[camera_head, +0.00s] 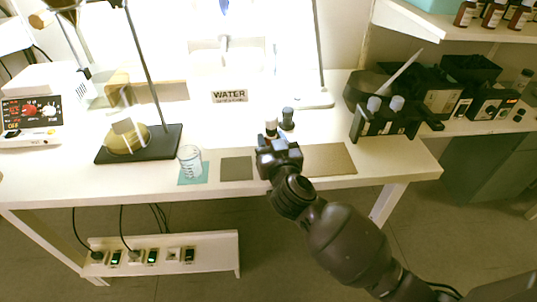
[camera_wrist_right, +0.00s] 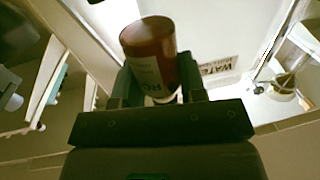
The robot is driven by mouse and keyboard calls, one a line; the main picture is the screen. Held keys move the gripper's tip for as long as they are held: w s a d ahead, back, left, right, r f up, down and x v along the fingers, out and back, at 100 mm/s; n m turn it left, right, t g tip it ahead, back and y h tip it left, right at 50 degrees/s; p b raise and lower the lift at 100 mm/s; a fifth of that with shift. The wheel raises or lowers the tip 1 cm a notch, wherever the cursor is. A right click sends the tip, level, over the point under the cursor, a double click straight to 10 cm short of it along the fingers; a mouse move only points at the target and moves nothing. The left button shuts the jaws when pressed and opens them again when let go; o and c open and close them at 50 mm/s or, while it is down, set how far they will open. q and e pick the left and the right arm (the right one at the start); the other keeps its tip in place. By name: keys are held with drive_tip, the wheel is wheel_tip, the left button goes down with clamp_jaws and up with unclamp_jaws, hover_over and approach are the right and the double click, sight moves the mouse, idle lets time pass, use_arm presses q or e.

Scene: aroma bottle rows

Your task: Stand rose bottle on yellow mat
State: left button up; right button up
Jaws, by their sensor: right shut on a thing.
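My right gripper (camera_head: 278,142) reaches over the front part of the white bench in the head view. In the right wrist view the gripper (camera_wrist_right: 156,88) is shut on an amber bottle (camera_wrist_right: 150,50) with a pale label that begins "RO", the rose bottle. In the head view the bottle is mostly hidden, with small pale and dark parts showing at the gripper. A tan mat (camera_head: 330,158) lies right of the gripper, and a dark olive mat (camera_head: 236,168) lies left of it. Neither is clearly yellow. My left gripper is not in view.
A beaker (camera_head: 190,160) stands on a teal mat (camera_head: 185,181). A dark stand (camera_head: 140,145) holding a flask is further left. A dark rack (camera_head: 385,123) stands at right. A sign reading WATER (camera_head: 230,97) is behind. More amber bottles (camera_head: 493,15) stand on the upper right shelf.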

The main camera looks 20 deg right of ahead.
wheel_tip(320, 180, down, 3)
drive_tip(key=shift+f+b, duration=0.15)
drive_tip(key=shift+b, duration=0.7)
drive_tip(key=shift+f+b, duration=0.35)
drive_tip(key=shift+f, duration=0.1)
drive_tip(key=shift+r, duration=0.1)
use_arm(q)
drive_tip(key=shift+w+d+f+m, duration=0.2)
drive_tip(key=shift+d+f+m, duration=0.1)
use_arm(e)
drive_tip(key=o, duration=1.1)
drive_tip(key=shift+o, duration=0.2)
